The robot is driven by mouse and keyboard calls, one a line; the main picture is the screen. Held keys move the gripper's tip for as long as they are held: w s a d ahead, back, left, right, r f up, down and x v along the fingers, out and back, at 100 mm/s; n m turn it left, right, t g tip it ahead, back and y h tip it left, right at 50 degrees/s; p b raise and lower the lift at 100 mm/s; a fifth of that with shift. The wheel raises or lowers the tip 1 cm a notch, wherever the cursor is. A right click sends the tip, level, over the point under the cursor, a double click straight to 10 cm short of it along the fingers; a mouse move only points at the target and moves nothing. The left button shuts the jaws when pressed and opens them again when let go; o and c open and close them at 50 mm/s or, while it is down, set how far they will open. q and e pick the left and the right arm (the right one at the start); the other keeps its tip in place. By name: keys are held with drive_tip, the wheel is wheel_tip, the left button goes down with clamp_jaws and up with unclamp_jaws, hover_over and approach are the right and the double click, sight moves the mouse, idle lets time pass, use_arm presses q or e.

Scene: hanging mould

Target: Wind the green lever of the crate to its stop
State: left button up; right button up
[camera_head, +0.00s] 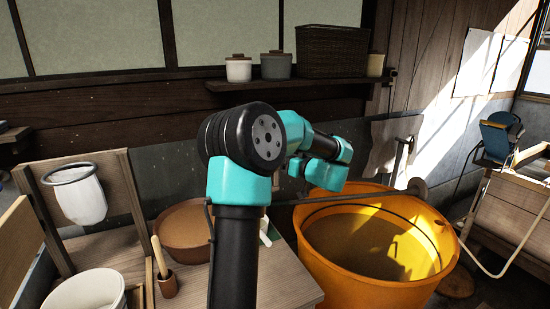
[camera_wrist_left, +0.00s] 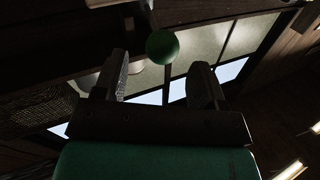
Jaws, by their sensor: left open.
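In the left wrist view a round green knob (camera_wrist_left: 162,46) shows just beyond and between the fingertips of my left gripper (camera_wrist_left: 160,64). I take it for the end of the green lever. The two fingers stand wide apart, with nothing between them that I can see held. Whether the knob is level with the fingertips or farther off, I cannot tell. In the head view my teal and black arm rises in the middle and bends right; its fingers are not clearly visible there. The crate and the rest of the lever cannot be made out. My right gripper is not in view.
A large yellow tub (camera_head: 308,238) stands right of my arm, with a thin bar (camera_head: 370,195) across it. A brown bowl (camera_head: 184,232) and a wooden pestle (camera_head: 159,258) are on the left. A shelf (camera_head: 235,85) with pots and a basket (camera_head: 332,52) hangs behind.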

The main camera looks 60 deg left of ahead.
use_arm(q)
drive_tip(key=v, duration=1.2)
drive_tip(key=shift+d, duration=0.4)
drive_tip(key=shift+w, duration=0.2)
drive_tip(key=w+d+f+m+t, duration=0.3)
drive_tip(key=w+f+m+t, duration=0.4)
drive_tip(key=w+f+t, duration=0.5)
drive_tip(key=w+d+f+m+t+h, duration=0.1)
drive_tip(key=d+f+m+t+h, duration=0.25)
drive_tip(key=f, duration=0.55)
drive_tip(key=w+d+f+m+t+h, duration=0.1)
drive_tip(key=d+f+m+h, duration=0.2)
drive_tip(key=d+f+h, duration=0.45)
drive_tip(key=s+d+f+m+g+h, duration=0.2)
drive_tip(key=s+d+f+g+h, duration=0.15)
drive_tip(key=s+d+f, duration=0.4)
drive_tip(key=s+d+f+m+g+h, duration=0.15)
drive_tip(key=s+d+f+h, duration=0.35)
drive_tip(key=d+f, duration=0.6)
drive_tip(key=s+d+f+g+h, duration=0.1)
drive_tip(key=s+d+f+g, duration=0.1)
drive_tip(key=s+f+g, duration=0.3)
drive_tip(key=s, duration=0.4)
drive_tip(key=shift+s+d+m+h, duration=0.3)
drive_tip(key=shift+h, duration=0.05)
drive_tip(key=shift+f, duration=0.1)
